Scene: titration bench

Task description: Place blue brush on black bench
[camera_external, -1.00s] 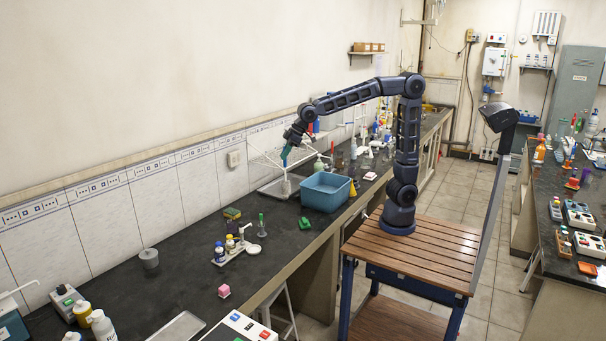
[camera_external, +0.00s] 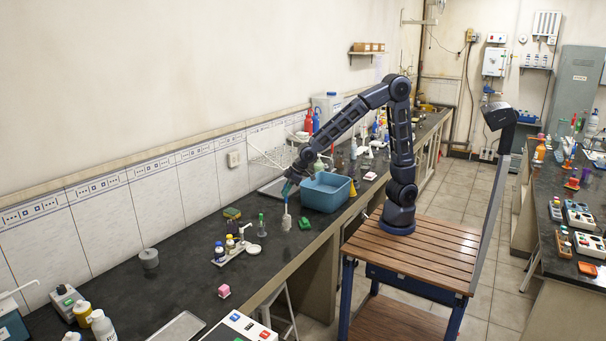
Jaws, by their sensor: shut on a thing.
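The blue brush (camera_external: 286,190) has a blue handle and pale bristles at its lower end. My gripper (camera_external: 288,181) is shut on the handle, and the brush hangs nearly upright with its bristles down. The bristles are at or just above the black bench (camera_external: 190,265), left of the blue basin; I cannot tell whether they touch it.
The blue basin (camera_external: 325,192) stands just right of the brush. A green block (camera_external: 304,223) and a small flask with a green top (camera_external: 262,224) are close by. A bottle rack (camera_external: 231,250) stands nearer the camera. The bench is clear around the grey cylinder (camera_external: 149,260).

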